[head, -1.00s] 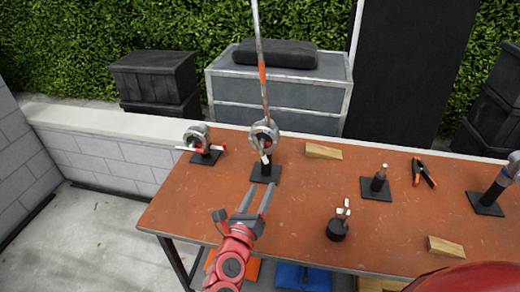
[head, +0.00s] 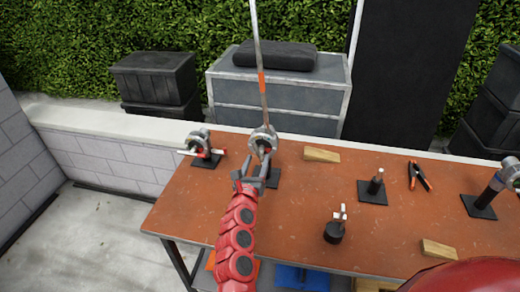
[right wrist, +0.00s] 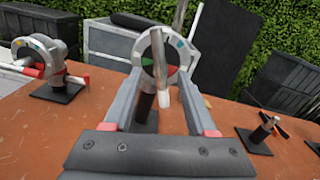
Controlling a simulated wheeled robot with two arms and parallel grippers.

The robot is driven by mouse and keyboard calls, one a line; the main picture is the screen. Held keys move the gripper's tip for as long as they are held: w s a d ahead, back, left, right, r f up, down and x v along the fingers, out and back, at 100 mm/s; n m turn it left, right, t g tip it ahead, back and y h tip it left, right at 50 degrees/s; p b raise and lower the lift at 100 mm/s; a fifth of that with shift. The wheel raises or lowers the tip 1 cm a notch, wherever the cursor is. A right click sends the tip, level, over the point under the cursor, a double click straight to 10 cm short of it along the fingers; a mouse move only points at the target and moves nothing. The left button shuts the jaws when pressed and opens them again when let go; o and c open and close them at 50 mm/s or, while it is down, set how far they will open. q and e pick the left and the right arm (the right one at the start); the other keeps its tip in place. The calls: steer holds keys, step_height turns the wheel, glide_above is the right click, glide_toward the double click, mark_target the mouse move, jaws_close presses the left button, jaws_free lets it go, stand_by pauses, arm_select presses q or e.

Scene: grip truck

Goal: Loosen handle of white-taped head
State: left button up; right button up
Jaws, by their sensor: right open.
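A round grip head (head: 263,137) stands on a black post and base plate near the back edge of the table, holding a long rod (head: 262,90) with an orange band. In the right wrist view the head (right wrist: 148,60) shows a coloured disc, with a pale-tipped handle (right wrist: 160,75) in front of it. My right gripper (head: 262,163) is open, its fingers either side of the handle in that view; contact is not clear. A second head (head: 198,142) with a red, white-ended handle stands at left. A third (head: 512,172) is at the right edge. White tape is hard to make out.
The orange-brown table (head: 290,215) also bears wooden wedges (head: 322,155), a short post on a plate (head: 375,186), a small black clamp (head: 335,230) and orange-black pliers (head: 419,176). A low wall runs behind. The table's middle is fairly clear.

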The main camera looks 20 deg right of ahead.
mark_target(259, 157)
steer(key=shift+p+x, duration=0.3)
steer(key=shift+x, duration=1.85)
steer(key=shift+d, duration=0.1)
jaws_close()
